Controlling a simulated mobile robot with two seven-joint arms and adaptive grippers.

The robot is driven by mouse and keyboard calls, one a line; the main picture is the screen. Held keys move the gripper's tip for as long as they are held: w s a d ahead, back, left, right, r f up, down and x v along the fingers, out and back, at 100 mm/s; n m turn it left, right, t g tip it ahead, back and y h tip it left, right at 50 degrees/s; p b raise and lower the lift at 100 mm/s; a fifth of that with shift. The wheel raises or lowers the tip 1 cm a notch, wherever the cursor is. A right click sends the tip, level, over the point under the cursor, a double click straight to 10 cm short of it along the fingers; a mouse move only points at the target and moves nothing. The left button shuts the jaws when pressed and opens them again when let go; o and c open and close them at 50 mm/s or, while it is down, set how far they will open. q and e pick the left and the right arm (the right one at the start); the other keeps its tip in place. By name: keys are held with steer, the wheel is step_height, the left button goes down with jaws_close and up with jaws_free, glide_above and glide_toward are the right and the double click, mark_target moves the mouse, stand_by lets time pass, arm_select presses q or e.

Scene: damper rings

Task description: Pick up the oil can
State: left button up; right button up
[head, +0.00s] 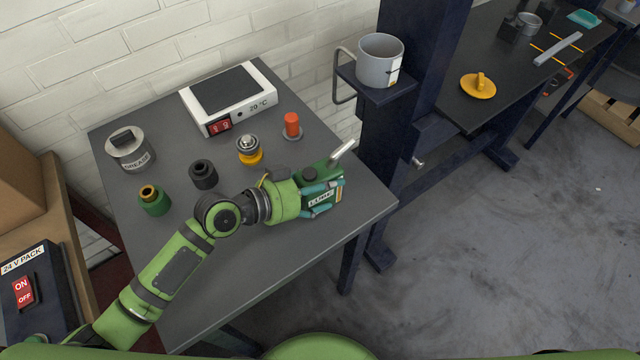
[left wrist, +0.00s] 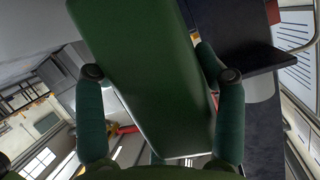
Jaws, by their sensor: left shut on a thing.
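The oil can (head: 325,174) is green with a dark cap, a pale label and a light spout that points up to the right. It is at the right side of the grey table in the head view. My left gripper (head: 318,200) is shut on it, with teal fingers on its body. In the left wrist view the can's green body (left wrist: 150,75) fills the middle, between the two fingers (left wrist: 160,105). I cannot tell whether the can's base touches the table. My right gripper is not in view.
On the grey table (head: 250,265) stand a grease tin (head: 130,150), a green bottle (head: 154,201), a black part (head: 203,174), a yellow-based part (head: 249,150), a red cylinder (head: 292,125) and a hot plate (head: 229,97). A dark post (head: 400,150) with a mug (head: 379,62) on its shelf stands right.

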arm_select(q)
steer(key=shift+f, duration=0.25)
